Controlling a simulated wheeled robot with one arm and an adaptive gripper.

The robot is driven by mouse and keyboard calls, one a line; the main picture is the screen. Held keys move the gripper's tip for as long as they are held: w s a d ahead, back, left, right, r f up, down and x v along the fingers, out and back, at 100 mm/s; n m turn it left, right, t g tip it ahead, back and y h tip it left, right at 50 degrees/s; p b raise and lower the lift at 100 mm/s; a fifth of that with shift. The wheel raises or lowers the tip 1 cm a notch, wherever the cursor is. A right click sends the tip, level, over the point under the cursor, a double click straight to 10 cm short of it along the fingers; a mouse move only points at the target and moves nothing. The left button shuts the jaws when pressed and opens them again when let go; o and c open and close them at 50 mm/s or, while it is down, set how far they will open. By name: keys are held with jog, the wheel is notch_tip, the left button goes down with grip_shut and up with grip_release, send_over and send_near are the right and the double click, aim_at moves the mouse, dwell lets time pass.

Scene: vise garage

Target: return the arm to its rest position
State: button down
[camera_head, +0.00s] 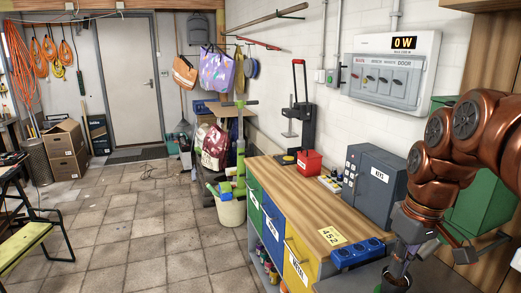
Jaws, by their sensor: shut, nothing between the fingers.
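My copper-coloured arm (440,170) reaches in from the right edge, bent with its wrist pointing down.
A wooden workbench (290,205) with coloured drawers runs along the wall. On it stand a grey box (372,185) and a red container (309,162). A green cabinet (480,205) is behind my arm. The tiled floor (130,235) at left is mostly clear.

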jog(key=s+a+f+m, duration=0.1)
jog(key=s+a+f, duration=0.2)
jog(key=s, duration=0.3)
jog(key=s+a+f+m+g, duration=0.1)
jog(key=s+a+f, duration=0.3)
jog(key=s, duration=0.3)
jog(key=s+a+f+m+g+h, duration=0.1)
jog(key=s+a+f, duration=0.2)
jog(key=s+f, duration=0.3)
jog(key=shift+s+a, duration=0.15)
jog(key=shift+a, duration=0.2)
jog(key=shift+d+r, duration=0.1)
dwell(0.3)
